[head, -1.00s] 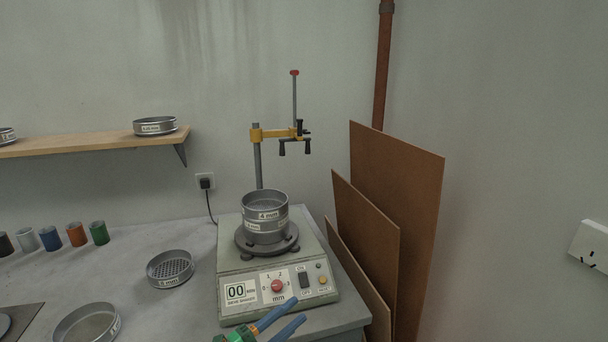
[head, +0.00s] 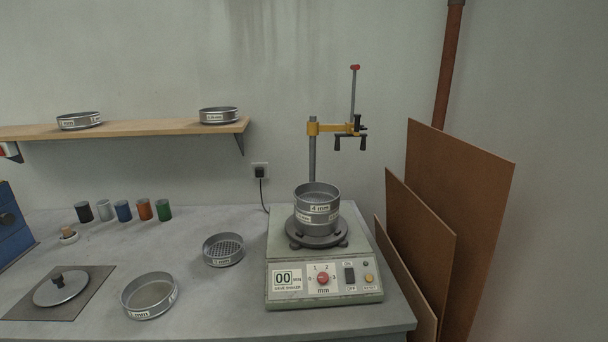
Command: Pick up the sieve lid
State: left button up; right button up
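The sieve lid (head: 61,289) is a round silver disc with a dark knob on top. It lies flat on a dark square mat (head: 98,280) at the left front of the bench, with nothing touching it from above. Neither of my grippers is in the head view now, so I cannot see whether they are open or shut.
A sieve shaker (head: 324,285) holds stacked sieves (head: 316,203) under a yellow clamp arm (head: 335,127). Two loose sieves, one nearer (head: 149,296) and one farther (head: 223,250), lie between mat and shaker. Coloured cups (head: 123,211) stand behind. A blue box (head: 12,225) is at far left.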

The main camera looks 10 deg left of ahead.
aim_at(62, 287)
jog(key=u, duration=1.95)
